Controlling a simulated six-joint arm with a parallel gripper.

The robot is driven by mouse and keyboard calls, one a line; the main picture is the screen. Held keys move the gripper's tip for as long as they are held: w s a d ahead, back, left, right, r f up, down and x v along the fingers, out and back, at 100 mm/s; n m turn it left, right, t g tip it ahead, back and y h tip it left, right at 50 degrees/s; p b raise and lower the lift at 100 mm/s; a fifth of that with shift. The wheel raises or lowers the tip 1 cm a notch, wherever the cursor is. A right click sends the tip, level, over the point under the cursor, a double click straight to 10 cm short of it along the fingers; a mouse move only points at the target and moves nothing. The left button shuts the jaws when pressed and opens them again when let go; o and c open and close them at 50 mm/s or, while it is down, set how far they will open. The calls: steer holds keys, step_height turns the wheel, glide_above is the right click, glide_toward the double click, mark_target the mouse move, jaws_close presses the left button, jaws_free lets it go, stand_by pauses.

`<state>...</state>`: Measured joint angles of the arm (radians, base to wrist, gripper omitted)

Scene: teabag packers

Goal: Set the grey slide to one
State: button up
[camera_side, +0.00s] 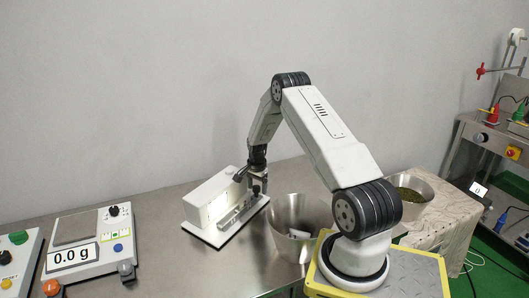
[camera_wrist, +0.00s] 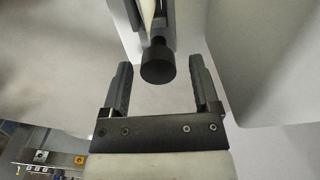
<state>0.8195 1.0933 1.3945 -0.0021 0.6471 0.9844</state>
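The white box-shaped device (camera_side: 209,203) stands on the steel table on a white base plate. A grey slide track (camera_side: 236,216) runs along its front right side. My gripper (camera_side: 258,188) is at the far right end of that track, pointing down. In the wrist view my gripper (camera_wrist: 160,66) is open, with one dark finger on each side of a round black knob (camera_wrist: 158,66). Gaps show between the knob and both fingers. The knob sits at the end of a light bar (camera_wrist: 147,15). Any scale marks or setting are too small to read.
A steel bucket (camera_side: 283,225) stands close to the right of the device. A scale reading 0.0 g (camera_side: 88,243) is at the left, with clear table between it and the device. A bowl of green-brown leaves (camera_side: 414,191) stands behind my arm at the right.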

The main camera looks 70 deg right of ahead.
steer(key=shift+a, duration=0.1)
steer(key=shift+r, duration=3.9)
steer(key=shift+w+a+r, duration=0.1)
steer(key=shift+a, duration=0.05)
steer(key=w+a+r+n, duration=0.1)
steer(key=a+r+n, duration=0.2)
steer(key=a, duration=0.4)
steer(key=w+a+r+n+t, duration=0.1)
steer(key=a+r+n, duration=0.1)
steer(key=a+n, duration=0.35)
steer(key=w+a+r+n, duration=0.1)
steer(key=a+r+n, duration=0.15)
steer(key=a, duration=0.65)
steer(key=s+a+r+n, duration=0.1)
steer(key=s+a+n, duration=0.3)
steer(key=a, duration=0.4)
steer(key=s+a+r+n+t, duration=0.1)
steer(key=s+a+r+n, duration=0.1)
steer(key=s+a+n, duration=0.3)
steer(key=s+a, duration=0.2)
steer(key=a, duration=0.1)
steer(key=shift+a+n+t, duration=0.3)
